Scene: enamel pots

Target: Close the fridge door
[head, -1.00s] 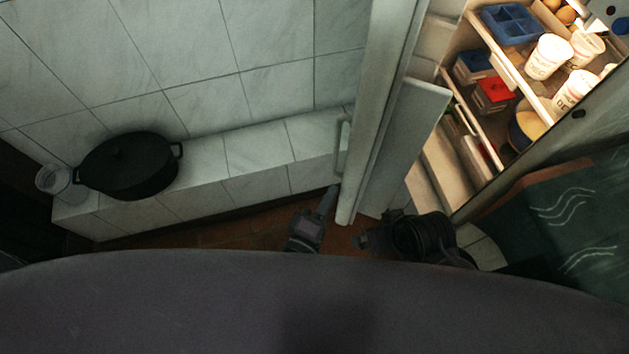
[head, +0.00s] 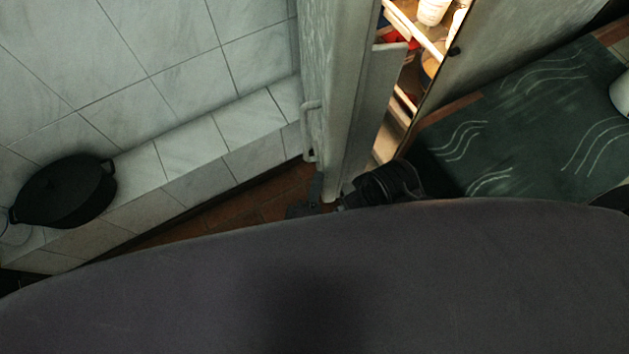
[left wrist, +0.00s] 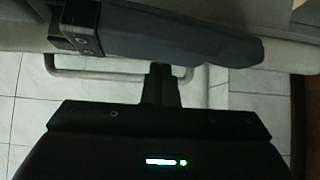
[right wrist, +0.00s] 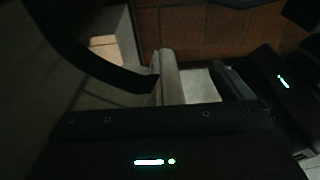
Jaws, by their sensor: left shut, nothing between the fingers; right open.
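The fridge door (head: 340,110) stands partly open in the head view, seen nearly edge-on, with its handle (head: 309,132) on the left face. The lit fridge interior (head: 408,75) shows through the gap to its right. My left gripper (head: 316,188) is shut and empty beside the door's lower left side, below the handle. In the left wrist view its closed fingers (left wrist: 160,82) are close to the handle bar (left wrist: 108,73); contact is unclear. My right gripper (right wrist: 190,85) is open, with the pale door edge (right wrist: 170,78) showing between its fingers. My right arm is on the door's inner side.
A tiled ledge (head: 190,160) runs along the left wall with a black pot (head: 66,190) on it. A dark green patterned surface (head: 520,130) lies right of the fridge. Brown floor tiles (head: 245,207) show in a narrow strip.

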